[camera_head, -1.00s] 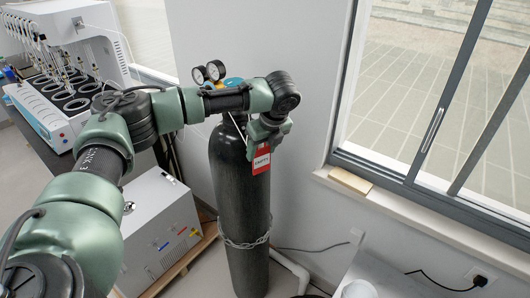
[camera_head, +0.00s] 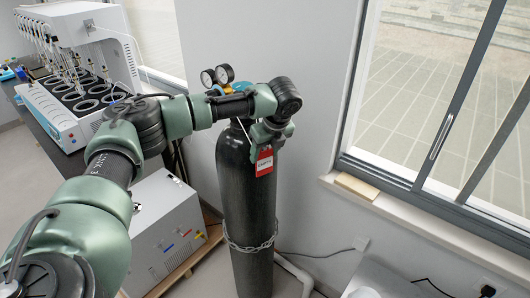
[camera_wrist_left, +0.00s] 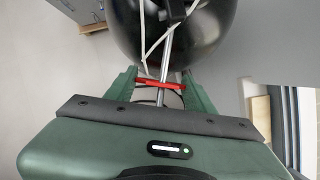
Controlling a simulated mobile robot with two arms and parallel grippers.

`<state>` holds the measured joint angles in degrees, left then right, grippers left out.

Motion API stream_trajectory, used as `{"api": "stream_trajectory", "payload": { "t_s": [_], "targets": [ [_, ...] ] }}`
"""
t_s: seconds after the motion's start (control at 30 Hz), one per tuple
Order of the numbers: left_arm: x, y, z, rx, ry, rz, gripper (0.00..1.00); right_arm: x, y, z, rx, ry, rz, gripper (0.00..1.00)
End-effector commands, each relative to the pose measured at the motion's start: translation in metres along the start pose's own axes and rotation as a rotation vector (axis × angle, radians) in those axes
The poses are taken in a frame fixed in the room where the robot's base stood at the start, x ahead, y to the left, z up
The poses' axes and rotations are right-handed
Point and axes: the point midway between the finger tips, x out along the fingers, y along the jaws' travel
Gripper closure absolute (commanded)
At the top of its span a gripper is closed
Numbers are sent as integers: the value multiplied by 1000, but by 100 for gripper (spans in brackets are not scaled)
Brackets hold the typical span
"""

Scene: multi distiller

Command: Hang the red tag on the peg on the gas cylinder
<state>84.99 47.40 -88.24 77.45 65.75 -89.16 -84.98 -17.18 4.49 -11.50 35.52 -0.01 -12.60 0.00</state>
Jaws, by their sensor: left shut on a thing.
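The red tag (camera_head: 264,164) hangs upright below my left gripper (camera_head: 266,140), in front of the upper right side of the black gas cylinder (camera_head: 247,215). My left gripper is shut on the tag. In the left wrist view the tag shows as a thin red strip (camera_wrist_left: 160,84) between the green fingers (camera_wrist_left: 161,90). A shiny metal peg (camera_wrist_left: 166,58) runs from the cylinder (camera_wrist_left: 128,30) past this strip. I cannot tell whether the peg passes through the tag's hole. My right gripper is not in view.
Pressure gauges (camera_head: 216,76) sit atop the cylinder, and a chain (camera_head: 250,246) goes around its lower part. A grey-white box (camera_head: 163,230) stands to its left. The distiller (camera_head: 75,75) is at the back left. A window sill (camera_head: 395,207) is at the right.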

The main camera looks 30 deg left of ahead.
Motion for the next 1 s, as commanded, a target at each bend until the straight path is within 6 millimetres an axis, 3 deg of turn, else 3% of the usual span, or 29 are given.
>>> {"api": "stream_trajectory", "payload": {
  "t_s": [0.17, 0.2, 0.27, 0.3, 0.67, 1.0],
  "targets": [
    [0, 0, 0, 0, 0, 0, 85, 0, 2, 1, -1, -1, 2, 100],
    [0, 0, 0, 0, 0, 0, 41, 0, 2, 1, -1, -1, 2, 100],
    [0, 0, 0, 0, 0, 0, 24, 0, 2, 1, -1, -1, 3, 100],
    [0, 0, 0, 0, 0, 0, 21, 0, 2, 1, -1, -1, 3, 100],
    [-3, 0, 0, 0, 0, -1, 21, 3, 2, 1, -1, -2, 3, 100],
    [-55, -1, -1, 0, -1, -3, 21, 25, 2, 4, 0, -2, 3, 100]
  ]
}}
